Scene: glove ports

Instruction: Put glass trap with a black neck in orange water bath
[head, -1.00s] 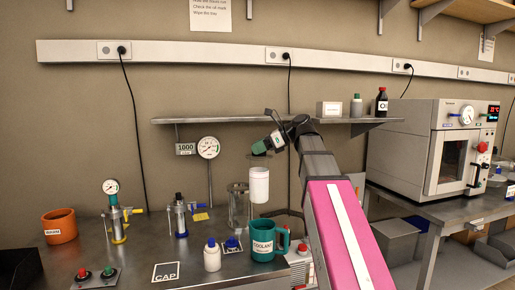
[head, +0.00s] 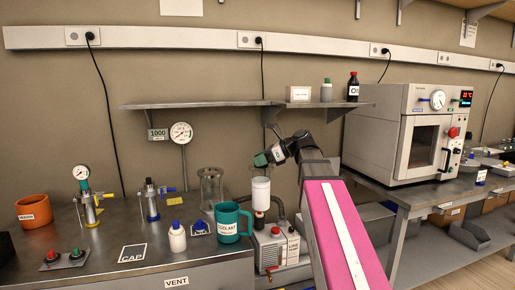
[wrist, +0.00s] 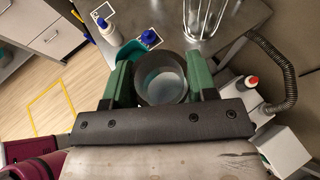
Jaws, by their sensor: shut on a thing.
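My gripper (head: 262,160) is shut on the glass trap (head: 261,190), which looks clear at the top and white lower down. In the wrist view the trap (wrist: 162,80) sits between the green fingers, with a dark grey ring around it. It hangs about upright, clear of the bench, to the right of the teal COOLANT mug (head: 229,224). The orange water bath (head: 34,211), a mug-like pot with a white label, stands on the bench at the far left. Its inside is mostly hidden.
Between trap and bath stand a clear glass cylinder (head: 211,188), a white bottle with a blue cap (head: 177,238), and two valve fittings, one with a gauge (head: 87,200). A grey pump (head: 277,245) is below the trap. A wall shelf (head: 200,105) runs above.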

